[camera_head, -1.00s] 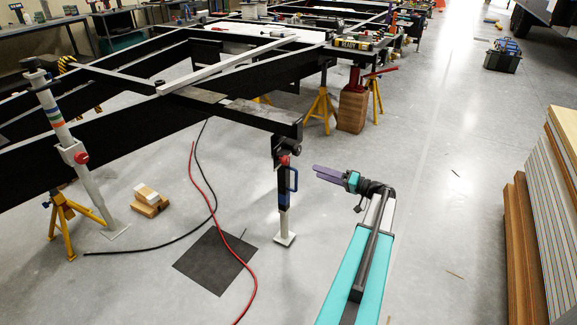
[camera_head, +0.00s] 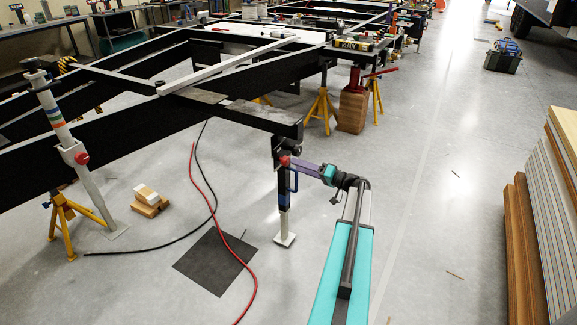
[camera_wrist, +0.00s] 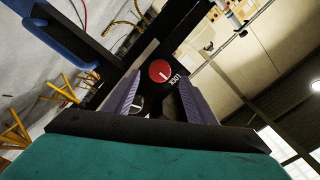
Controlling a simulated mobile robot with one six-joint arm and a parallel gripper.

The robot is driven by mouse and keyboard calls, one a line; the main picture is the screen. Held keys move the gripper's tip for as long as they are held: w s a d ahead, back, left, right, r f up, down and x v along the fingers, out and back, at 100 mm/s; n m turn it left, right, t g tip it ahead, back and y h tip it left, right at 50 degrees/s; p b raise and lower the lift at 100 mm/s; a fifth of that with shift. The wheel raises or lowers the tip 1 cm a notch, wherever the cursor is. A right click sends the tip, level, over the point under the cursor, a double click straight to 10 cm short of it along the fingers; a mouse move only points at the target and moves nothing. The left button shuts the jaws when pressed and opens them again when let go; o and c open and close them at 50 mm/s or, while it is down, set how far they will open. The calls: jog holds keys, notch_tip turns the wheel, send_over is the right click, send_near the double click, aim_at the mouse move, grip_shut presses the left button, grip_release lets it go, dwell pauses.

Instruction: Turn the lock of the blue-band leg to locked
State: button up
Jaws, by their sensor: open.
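The blue-band leg (camera_head: 284,200) stands upright under the near corner of the chassis, a dark post with blue on it and a pale foot plate. Its red round lock knob (camera_head: 284,161) shows near the top. In the wrist view the knob (camera_wrist: 159,71) has a white mark, with white lettering like "LOCK" beside it. My gripper (camera_head: 297,163) reaches the leg from the right. In the wrist view its two purple fingers (camera_wrist: 160,84) are apart, with the knob just beyond and between their tips. I cannot tell whether they touch it.
A blue handle (camera_wrist: 58,38) sticks out at upper left in the wrist view. The chassis beam (camera_head: 262,116) runs above the leg. Another leg (camera_head: 68,140) with coloured bands and a red knob stands at left. A red hose (camera_head: 210,190) lies on the floor.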

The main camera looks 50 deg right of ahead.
aim_at(288, 162)
jog(key=shift+x, duration=2.25)
